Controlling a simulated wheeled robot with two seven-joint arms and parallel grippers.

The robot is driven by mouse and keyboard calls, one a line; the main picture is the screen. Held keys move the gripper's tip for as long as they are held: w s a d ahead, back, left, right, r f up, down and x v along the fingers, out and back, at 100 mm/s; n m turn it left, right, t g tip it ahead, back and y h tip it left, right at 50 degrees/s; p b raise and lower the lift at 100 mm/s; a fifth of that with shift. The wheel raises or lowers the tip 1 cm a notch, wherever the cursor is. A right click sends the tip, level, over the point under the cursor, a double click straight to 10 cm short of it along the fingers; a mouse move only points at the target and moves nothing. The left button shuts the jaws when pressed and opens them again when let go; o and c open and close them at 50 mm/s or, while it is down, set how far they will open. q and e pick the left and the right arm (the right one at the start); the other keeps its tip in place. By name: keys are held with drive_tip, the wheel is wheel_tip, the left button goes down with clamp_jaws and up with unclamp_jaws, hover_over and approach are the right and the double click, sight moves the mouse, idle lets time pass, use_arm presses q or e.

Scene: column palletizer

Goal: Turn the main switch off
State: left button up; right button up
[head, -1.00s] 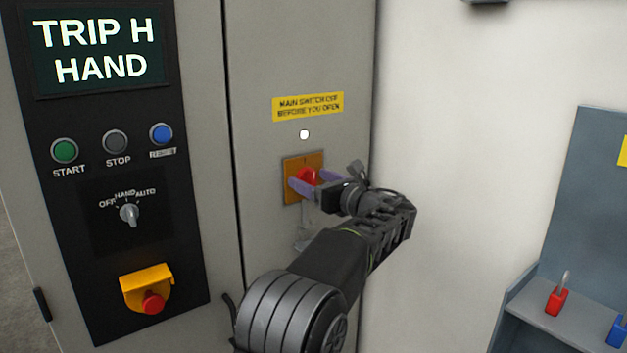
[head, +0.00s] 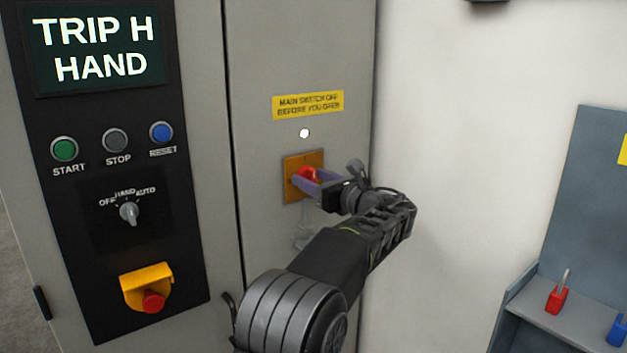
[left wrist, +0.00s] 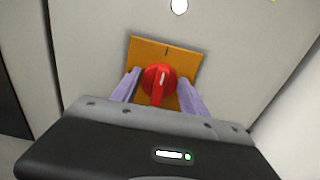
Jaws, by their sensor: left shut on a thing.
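The main switch is a red rotary handle (head: 306,174) on a yellow-orange plate (head: 289,190) on the grey cabinet door. In the left wrist view the red handle (left wrist: 158,82) has a pale mark and its grip points down toward my gripper, tilted slightly from the plate's upper black tick. My left gripper (head: 315,184) is shut on the handle, its purple fingers on either side of it; they also show in the left wrist view (left wrist: 158,92). The fingers hide part of the handle in the head view. My right gripper is not in view.
A yellow label (head: 308,105) and a white lamp (head: 304,133) are above the switch. The black control panel (head: 100,230) with buttons, a selector and an emergency stop is at left. A grey shelf (head: 560,325) with red and blue padlocks is at right.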

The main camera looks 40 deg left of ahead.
use_arm(q)
drive_tip(key=shift+f, duration=0.1)
drive_tip(key=n+b, duration=0.3)
drive_tip(key=n, duration=0.1)
drive_tip(key=shift+s+f+n+b, duration=0.1)
drive_tip(key=shift+f+n+b, duration=0.05)
drive_tip(key=shift+n+b, duration=0.25)
drive_tip(key=n+b, duration=0.3)
drive_tip(key=n, duration=0.1)
drive_tip(key=shift+s+f+n+b, duration=0.1)
drive_tip(key=shift+n+b, duration=0.2)
drive_tip(key=shift+b, duration=0.05)
drive_tip(key=n+b, duration=0.3)
drive_tip(key=n, duration=0.1)
drive_tip(key=shift+f+n, duration=0.1)
drive_tip(key=shift+n, duration=0.2)
drive_tip(key=shift+n+b, duration=1.2)
drive_tip(key=shift+n, duration=0.7)
drive_tip(key=o, duration=1.3)
drive_tip(key=shift+o, duration=0.2)
